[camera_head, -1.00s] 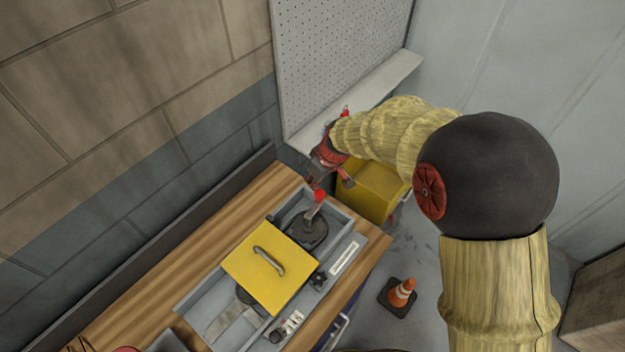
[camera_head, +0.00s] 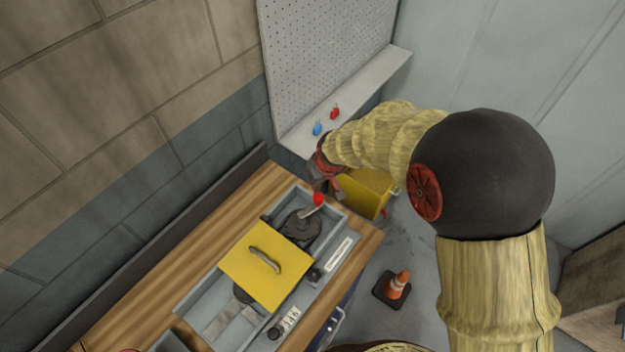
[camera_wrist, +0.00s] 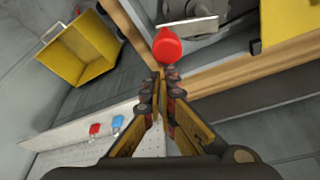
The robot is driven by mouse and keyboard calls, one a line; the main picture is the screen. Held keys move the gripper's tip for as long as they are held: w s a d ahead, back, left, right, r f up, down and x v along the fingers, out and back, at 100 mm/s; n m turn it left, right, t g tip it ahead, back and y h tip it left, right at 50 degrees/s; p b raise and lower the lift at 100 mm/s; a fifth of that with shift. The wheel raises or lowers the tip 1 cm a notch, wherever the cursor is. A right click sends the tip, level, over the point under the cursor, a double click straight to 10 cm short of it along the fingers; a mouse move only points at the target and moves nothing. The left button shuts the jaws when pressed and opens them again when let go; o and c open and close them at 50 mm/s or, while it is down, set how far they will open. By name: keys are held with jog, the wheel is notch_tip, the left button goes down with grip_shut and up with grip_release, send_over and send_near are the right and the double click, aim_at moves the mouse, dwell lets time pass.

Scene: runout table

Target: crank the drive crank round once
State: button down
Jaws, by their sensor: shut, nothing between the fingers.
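The drive crank is a dark round hub (camera_head: 300,227) with a pale arm and a red knob (camera_head: 318,199), set in the grey tray at the far end of the workbench. Its arm points to the upper right in the head view. In the wrist view the red knob (camera_wrist: 167,46) is just beyond my fingertips, and the pale crank arm (camera_wrist: 188,27) runs behind it. My gripper (camera_wrist: 161,76) is shut and empty, its tips close to the knob. Whether they touch it I cannot tell. In the head view my gripper (camera_head: 327,184) is beside the knob, partly hidden by my arm.
A yellow cover with a handle (camera_head: 266,283) sits on the tray beside the crank. A yellow bin (camera_head: 364,194) stands past the bench end. A shelf (camera_head: 375,92) holds small blue (camera_head: 317,129) and red (camera_head: 335,112) items. An orange cone (camera_head: 397,286) stands on the floor.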

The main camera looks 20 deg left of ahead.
jog(key=shift+s+d, duration=0.1)
jog(key=shift+d, duration=0.2)
dwell(0.4)
jog(key=v, duration=1.2)
jog(key=shift+a, duration=0.1)
jog(key=s+d+m+t+h+b, duration=0.1)
jog(key=s+d+m+b, duration=0.2)
jog(key=s+d, duration=0.3)
jog(key=s+d+r+m+t+h+b, duration=0.1)
jog(key=s+d+m+b, duration=0.2)
jog(key=d, duration=1.4)
jog(key=s+d+r+m+t+h+b, duration=0.1)
jog(key=s+d+m+b, duration=0.2)
jog(key=s+d+b, duration=0.5)
jog(key=s+d, duration=0.1)
jog(key=d, duration=0.3)
jog(key=shift+m, duration=0.3)
jog(key=shift+s+d, duration=0.1)
